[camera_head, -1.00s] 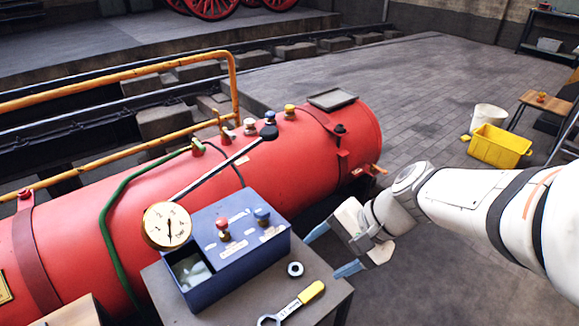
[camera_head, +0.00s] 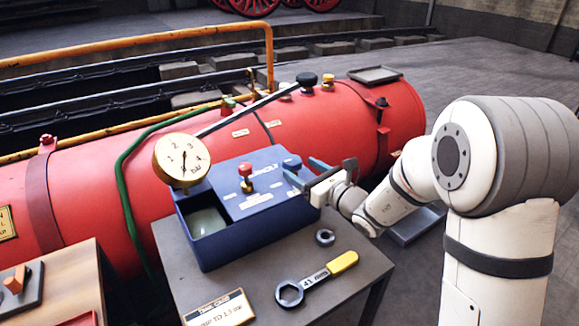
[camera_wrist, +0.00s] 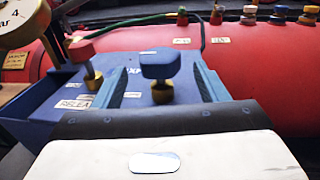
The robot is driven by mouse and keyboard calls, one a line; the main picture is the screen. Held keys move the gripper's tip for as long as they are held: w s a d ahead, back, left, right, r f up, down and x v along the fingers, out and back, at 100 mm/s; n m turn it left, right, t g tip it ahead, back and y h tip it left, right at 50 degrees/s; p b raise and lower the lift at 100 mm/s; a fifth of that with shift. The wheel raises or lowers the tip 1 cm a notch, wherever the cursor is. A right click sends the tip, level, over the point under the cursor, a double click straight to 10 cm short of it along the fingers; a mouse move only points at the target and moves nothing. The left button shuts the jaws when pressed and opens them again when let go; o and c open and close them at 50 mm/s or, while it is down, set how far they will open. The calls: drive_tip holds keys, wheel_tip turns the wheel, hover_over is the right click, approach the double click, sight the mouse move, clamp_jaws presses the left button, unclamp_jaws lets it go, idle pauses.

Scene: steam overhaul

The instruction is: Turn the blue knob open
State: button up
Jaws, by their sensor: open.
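The blue knob (camera_head: 291,162) stands on a brass stem at the right of the top of the dark blue box (camera_head: 250,222). In the wrist view the blue knob (camera_wrist: 160,65) is a rounded block in the middle. My gripper (camera_head: 301,167) is open at the box's right end. In the wrist view its two blue fingers lie one to each side of the knob, with visible gaps. I cannot tell whether the fingertips reach fully past it. The knob's lower part is partly hidden in the head view.
A red knob (camera_head: 246,171) stands left of the blue one, also in the wrist view (camera_wrist: 82,52). A gauge (camera_head: 182,160) rises at the box's left. A yellow-handled wrench (camera_head: 318,278) and a nut (camera_head: 325,237) lie on the table (camera_head: 215,287). A red boiler (camera_head: 85,205) lies behind.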

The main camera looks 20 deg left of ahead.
sight(288, 160)
drive_tip(key=b+x, duration=0.1)
drive_tip(key=x, duration=0.5)
drive_tip(key=shift+w+a, duration=0.1)
drive_tip(key=shift+a, duration=0.1)
drive_tip(key=c, duration=1)
